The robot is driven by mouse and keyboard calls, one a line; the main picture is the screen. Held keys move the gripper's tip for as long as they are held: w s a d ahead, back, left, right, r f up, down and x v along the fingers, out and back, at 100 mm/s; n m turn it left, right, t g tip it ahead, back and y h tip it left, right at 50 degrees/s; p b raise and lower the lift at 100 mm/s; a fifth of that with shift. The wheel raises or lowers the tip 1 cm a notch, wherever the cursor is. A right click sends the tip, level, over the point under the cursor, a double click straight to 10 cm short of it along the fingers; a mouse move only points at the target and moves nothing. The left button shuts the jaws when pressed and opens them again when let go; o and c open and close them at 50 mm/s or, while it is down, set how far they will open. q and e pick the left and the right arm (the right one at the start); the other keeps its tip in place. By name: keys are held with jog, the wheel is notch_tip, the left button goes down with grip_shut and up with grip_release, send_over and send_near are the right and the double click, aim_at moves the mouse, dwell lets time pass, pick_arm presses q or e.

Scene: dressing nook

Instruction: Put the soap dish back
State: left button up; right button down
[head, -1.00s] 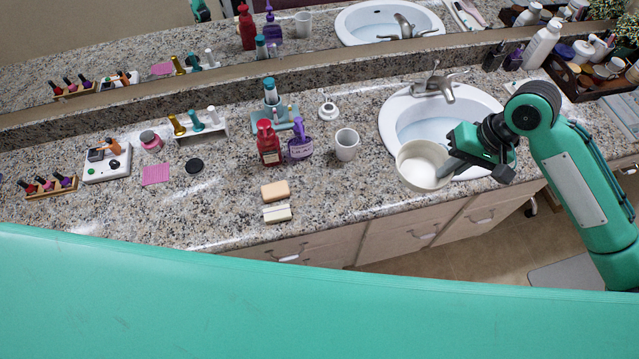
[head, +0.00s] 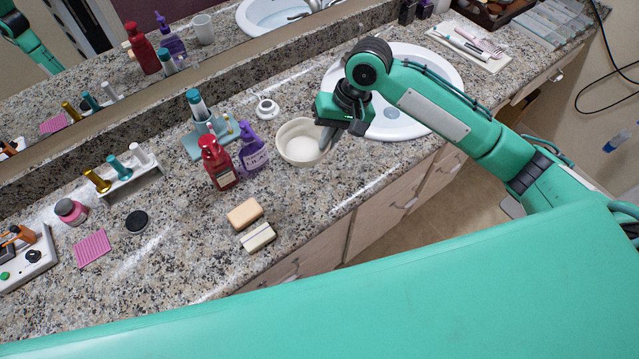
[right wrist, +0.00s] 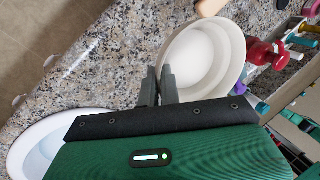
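A round, deep white dish (head: 298,142), which looks like the soap dish, is at my right gripper (head: 327,136). In the right wrist view the two fingers (right wrist: 160,86) are close together on the rim of the dish (right wrist: 203,55), and it looks empty. The dish seems held over the counter just right of the purple bottle; whether it touches the counter I cannot tell. A tan soap bar (head: 245,214) and a cream ridged block (head: 258,238) lie near the counter's front edge. My left gripper is not in view.
A red pump bottle (head: 218,165) and a purple bottle (head: 252,150) stand left of the dish. Behind them is a blue-grey stand (head: 207,142). The sink (head: 420,112) is partly behind my arm. Bare counter (head: 310,205) lies in front of the dish.

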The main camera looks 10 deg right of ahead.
aim_at(323, 189)
notch_tip(323, 189, down, 17)
jog(key=shift+r+p, duration=0.15)
jog(key=shift+p, duration=0.2)
jog(key=c, duration=1.6)
grip_release()
jog(key=v, duration=1.2)
jog(key=shift+b, duration=0.35)
